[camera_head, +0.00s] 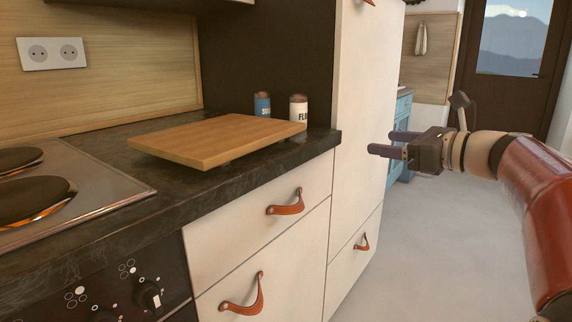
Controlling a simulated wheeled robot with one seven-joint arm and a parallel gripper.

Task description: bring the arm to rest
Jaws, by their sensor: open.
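My gripper (384,143) is at the right of the view, held out level in the air and pointing left. Its two dark fingers are apart with nothing between them. In the picture it lies in front of the tall cream cabinet (358,85); I cannot tell how far it is from that front. My red and tan arm reaches in from the lower right. No object is in the gripper.
A wooden board (215,138) lies on the dark counter (125,212) beside a stove (60,190). A blue canister (262,105) and a white canister (298,108) stand behind it. Closed drawers have leather pulls (286,203). The grey floor (450,250) is clear.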

